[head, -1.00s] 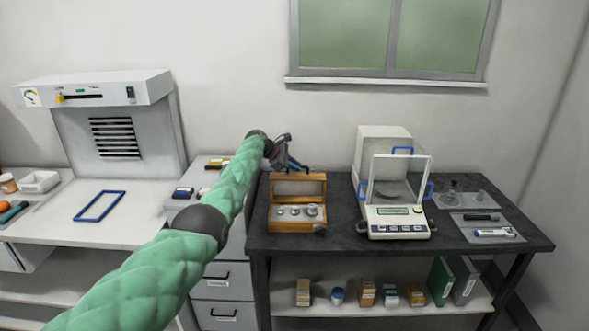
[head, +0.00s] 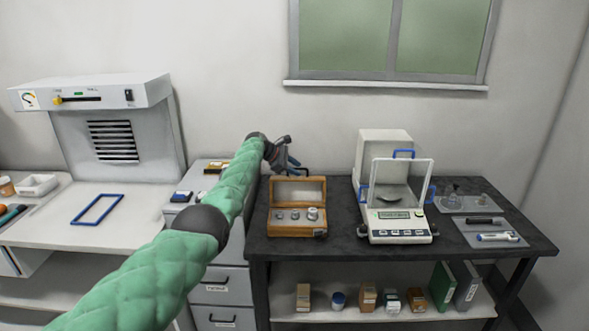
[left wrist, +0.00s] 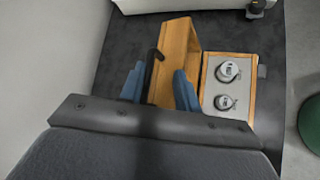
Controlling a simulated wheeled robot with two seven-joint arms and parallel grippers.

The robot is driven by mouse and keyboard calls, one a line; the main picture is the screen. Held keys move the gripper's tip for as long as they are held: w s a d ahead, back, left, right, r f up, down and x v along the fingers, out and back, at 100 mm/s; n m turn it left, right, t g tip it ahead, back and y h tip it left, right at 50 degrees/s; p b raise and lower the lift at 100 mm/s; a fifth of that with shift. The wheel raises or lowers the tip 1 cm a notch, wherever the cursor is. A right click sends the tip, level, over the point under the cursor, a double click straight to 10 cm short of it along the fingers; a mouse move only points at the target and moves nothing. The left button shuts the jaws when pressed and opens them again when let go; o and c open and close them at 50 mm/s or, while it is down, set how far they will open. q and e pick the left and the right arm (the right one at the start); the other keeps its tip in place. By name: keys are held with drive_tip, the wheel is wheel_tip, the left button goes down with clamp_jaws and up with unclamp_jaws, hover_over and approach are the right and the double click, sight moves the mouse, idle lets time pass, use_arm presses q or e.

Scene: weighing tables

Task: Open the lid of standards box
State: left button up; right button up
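The standards box (head: 297,231) is a wooden box on the dark table, with several metal weights in a grey insert. Its lid (head: 298,179) stands raised at the back edge, so the box is open. My left gripper (head: 293,164) is just behind and above the lid, its fingers partly hidden. In the left wrist view, the blue fingers of my left gripper (left wrist: 158,88) are apart, with a black curved strip between them. The lid (left wrist: 180,52) is close by the right finger, and the box's insert (left wrist: 214,92) lies to its right. I cannot tell whether finger and lid touch. My right gripper is not in view.
A balance (head: 398,222) with a clear draft shield stands right of the box. A grey tray (head: 480,241) with a pen lies farther right. A grey drawer cabinet (head: 216,285) stands left of the table, and a window is above.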

use_arm(q)
drive_tip(key=shift+a, duration=0.1)
use_arm(e)
drive_tip(key=shift+f, duration=0.1)
